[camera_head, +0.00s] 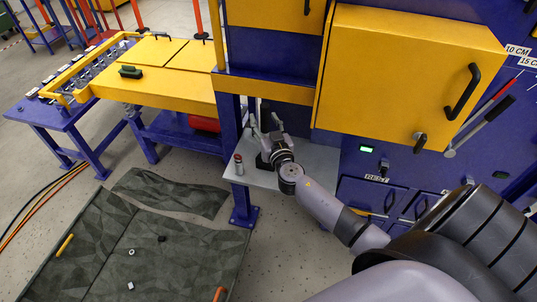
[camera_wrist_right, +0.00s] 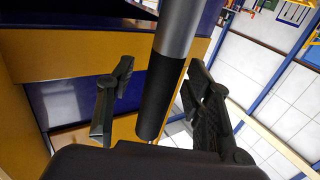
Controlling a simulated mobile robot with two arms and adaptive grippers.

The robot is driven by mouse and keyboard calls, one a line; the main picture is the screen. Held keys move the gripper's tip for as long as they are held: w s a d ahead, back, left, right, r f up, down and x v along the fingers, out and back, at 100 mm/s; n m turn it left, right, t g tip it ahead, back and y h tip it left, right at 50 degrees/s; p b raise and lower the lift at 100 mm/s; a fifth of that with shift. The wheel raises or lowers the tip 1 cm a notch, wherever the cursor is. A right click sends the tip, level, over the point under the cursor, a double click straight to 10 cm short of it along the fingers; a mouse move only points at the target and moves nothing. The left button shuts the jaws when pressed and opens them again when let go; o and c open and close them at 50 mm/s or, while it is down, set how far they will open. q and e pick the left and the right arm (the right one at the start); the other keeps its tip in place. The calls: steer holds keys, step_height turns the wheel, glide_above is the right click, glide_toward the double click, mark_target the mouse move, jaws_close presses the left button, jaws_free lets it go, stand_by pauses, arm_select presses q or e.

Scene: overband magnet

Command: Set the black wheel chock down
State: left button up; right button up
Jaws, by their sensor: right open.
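A black object (camera_head: 262,162), which looks like the wheel chock, rests on the grey shelf (camera_head: 318,160), partly hidden by my right wrist. My right gripper (camera_head: 265,123) is just above and behind it, with its fingers spread and pointing up and away from the shelf. In the right wrist view the two fingers (camera_wrist_right: 158,95) stand apart. A black and silver cylinder (camera_wrist_right: 166,85) shows between them, and I cannot tell whether they touch it. The chock cannot be made out in that view. My left gripper is not in view.
A yellow cabinet door (camera_head: 400,75) with black handles overhangs on the right. A blue leg (camera_head: 243,205) supports the shelf.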

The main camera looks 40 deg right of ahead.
jaws_close()
stand_by(0.4)
stand_by(0.4)
steer(key=shift+r, duration=0.15)
